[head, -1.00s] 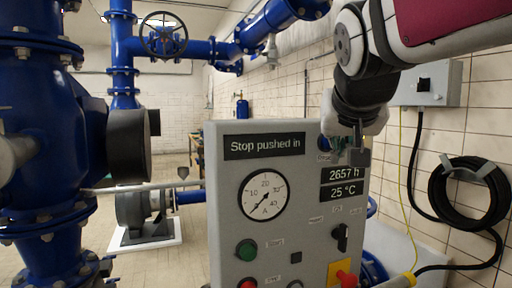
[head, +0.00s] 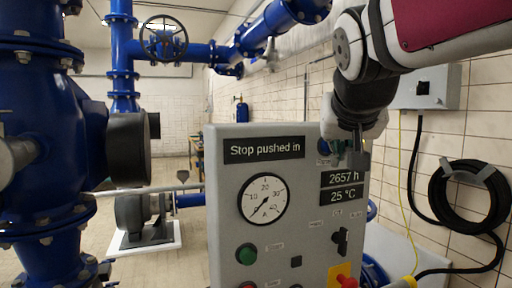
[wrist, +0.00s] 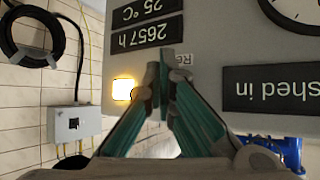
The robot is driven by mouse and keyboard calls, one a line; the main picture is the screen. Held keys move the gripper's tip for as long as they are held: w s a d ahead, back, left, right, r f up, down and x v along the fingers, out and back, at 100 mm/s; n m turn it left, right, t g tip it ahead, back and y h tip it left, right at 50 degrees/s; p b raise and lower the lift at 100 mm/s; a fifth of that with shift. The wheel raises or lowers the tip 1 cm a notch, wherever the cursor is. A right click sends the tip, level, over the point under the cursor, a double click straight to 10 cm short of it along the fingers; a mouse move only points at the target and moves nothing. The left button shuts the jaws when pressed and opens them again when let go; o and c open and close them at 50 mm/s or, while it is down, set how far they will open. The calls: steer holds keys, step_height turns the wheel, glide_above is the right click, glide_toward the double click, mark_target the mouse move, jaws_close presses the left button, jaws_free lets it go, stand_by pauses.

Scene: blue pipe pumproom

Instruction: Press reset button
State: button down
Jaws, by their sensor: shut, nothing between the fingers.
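The grey control panel (head: 225,205) stands before me with a display reading "Stop pushed in". A blue round button (head: 324,146) shows partly at the panel's upper right, beside my gripper (head: 347,150). A label starting "Re" (wrist: 181,75) sits just by my fingertips (wrist: 164,78) in the wrist view, which is upside down. The button that goes with it is hidden behind the fingers there. My gripper is shut and empty, its tips close to the panel face. I cannot tell whether they touch it.
A lit lamp (wrist: 123,89) is beside the fingers in the wrist view. Below are a gauge (head: 264,199), a green button (head: 246,254), a black rotary switch (head: 341,241) and a red-and-yellow stop (head: 344,278). A wall box (head: 425,88) and coiled hose (head: 470,195) are at right.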

steer(key=shift+w, duration=0.15)
steer(key=shift+w+a+b, duration=0.15)
steer(key=shift+w+b, duration=0.15)
steer(key=shift+b, duration=0.05)
steer(key=shift+s, duration=0.2)
stand_by(0.4)
steer(key=shift+s, duration=0.25)
steer(key=s+d+p, duration=0.2)
steer(key=s, duration=0.3)
steer(key=shift+s, duration=0.4)
steer(key=shift+d, duration=0.1)
stand_by(0.6)
